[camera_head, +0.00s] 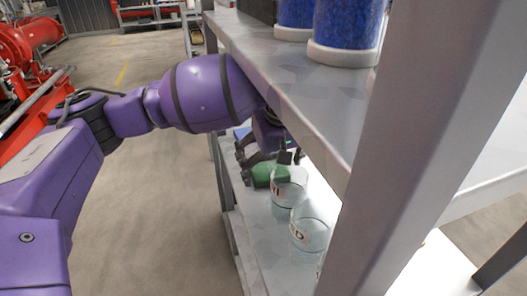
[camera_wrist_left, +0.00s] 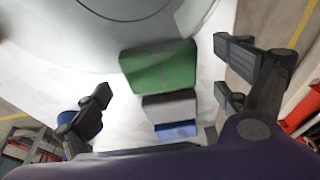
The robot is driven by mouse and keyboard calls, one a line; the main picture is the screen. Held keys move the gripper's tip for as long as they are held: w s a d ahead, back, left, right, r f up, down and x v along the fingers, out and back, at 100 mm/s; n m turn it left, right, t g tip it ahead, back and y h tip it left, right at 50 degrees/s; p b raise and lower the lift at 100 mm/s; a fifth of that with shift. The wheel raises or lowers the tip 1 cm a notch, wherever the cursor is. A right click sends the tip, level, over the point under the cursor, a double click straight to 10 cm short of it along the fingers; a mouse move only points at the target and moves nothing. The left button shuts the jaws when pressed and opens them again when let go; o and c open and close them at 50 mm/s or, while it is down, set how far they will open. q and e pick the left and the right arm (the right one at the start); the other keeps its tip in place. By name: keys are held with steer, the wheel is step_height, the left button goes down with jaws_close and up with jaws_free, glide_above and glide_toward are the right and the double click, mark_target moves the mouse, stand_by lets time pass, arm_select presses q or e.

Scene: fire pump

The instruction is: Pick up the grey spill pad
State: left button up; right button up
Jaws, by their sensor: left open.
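The grey spill pad (camera_wrist_left: 169,107) shows in the left wrist view as a small grey block. It sits between a larger green block (camera_wrist_left: 160,68) and a blue block (camera_wrist_left: 176,130). My left gripper (camera_wrist_left: 165,85) is open, with one finger on each side of these blocks and a gap to them. In the head view my left gripper (camera_head: 268,160) is reaching onto the lower shelf, just behind the green block (camera_head: 262,174). A bit of blue (camera_head: 242,132) shows behind the gripper. The grey pad cannot be made out there, and my right gripper is out of view.
Clear glass beakers (camera_head: 289,187) (camera_head: 310,232) stand on the lower shelf (camera_head: 262,243), in front of the green block. The upper shelf (camera_head: 290,75) lies close above my arm and bears blue-filled containers (camera_head: 347,30). A grey post (camera_head: 420,130) stands at the right. Red machinery (camera_head: 22,45) is at far left.

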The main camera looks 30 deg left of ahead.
mark_target(250, 149)
arm_select(q)
steer(key=w+a, duration=0.3)
steer(key=shift+w+a, duration=0.15)
steer(key=shift+a, duration=0.25)
steer(key=w+a, duration=0.1)
steer(key=w+a+f+b, duration=0.1)
steer(key=w+a, duration=0.1)
steer(key=shift+a, duration=0.15)
steer(key=shift+f, duration=0.15)
steer(key=shift+c, duration=0.5)
steer(key=c, duration=0.9)
